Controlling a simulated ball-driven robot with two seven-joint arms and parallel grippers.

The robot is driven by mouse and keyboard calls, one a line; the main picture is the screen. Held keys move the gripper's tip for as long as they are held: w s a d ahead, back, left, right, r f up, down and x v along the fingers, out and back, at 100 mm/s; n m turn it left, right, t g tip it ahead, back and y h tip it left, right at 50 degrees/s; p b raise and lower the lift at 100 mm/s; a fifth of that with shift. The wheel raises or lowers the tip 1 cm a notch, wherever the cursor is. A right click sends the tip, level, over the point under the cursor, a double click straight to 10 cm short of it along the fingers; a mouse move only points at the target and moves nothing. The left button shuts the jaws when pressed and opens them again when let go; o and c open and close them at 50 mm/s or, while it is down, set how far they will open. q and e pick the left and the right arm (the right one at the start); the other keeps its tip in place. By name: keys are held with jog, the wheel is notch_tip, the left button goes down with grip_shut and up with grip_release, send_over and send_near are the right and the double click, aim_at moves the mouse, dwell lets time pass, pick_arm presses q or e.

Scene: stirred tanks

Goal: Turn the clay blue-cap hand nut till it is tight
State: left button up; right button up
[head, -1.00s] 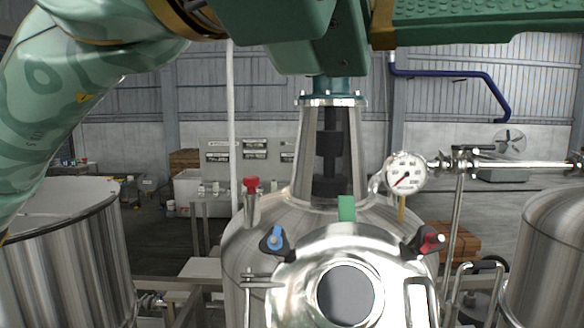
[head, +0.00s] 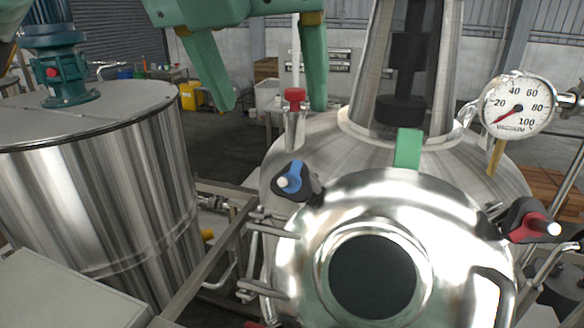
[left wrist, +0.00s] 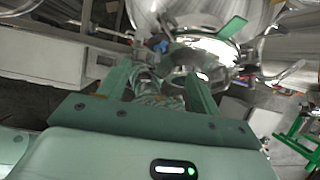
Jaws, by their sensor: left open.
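The blue-cap hand nut (head: 308,183) has a dark body with a blue cap and a pale stud end. It sits at the upper left of the round, shiny manway lid (head: 440,208) on the steel tank. In the left wrist view a small blue spot, likely this nut (left wrist: 160,46), shows beyond the fingers. My left gripper (head: 272,106) is open and empty, its two green fingers pointing down above the nut in the picture, apart from it. The left wrist view also shows the spread fingers (left wrist: 160,78). My right gripper is not in view.
A red-cap hand nut (head: 530,222) sits at the lid's right. A red-topped valve (head: 294,100) stands behind the blue-cap nut, near my fingers. A vacuum gauge (head: 518,105) is at the right, a green tab (head: 408,148) above the lid. Another steel tank (head: 95,190) stands left.

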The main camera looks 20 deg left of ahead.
pick_arm(q)
send_over(291, 175)
jog(key=s, duration=0.2)
notch_tip(291, 175, down, 4)
jog(key=shift+s+a+f, duration=0.1)
jog(key=shift+f, duration=0.15)
jog(key=x, duration=0.3)
jog(key=p+x, duration=0.1)
jog(key=x, duration=0.1)
jog(key=shift+s+a+f, duration=0.1)
jog(key=shift+s+f, duration=0.1)
jog(key=shift+f, duration=0.2)
jog(key=shift+w+f, duration=0.3)
jog(key=shift+f, duration=0.15)
jog(key=shift+s, duration=0.1)
jog(key=shift+c, duration=0.6)
jog(key=c, duration=0.9)
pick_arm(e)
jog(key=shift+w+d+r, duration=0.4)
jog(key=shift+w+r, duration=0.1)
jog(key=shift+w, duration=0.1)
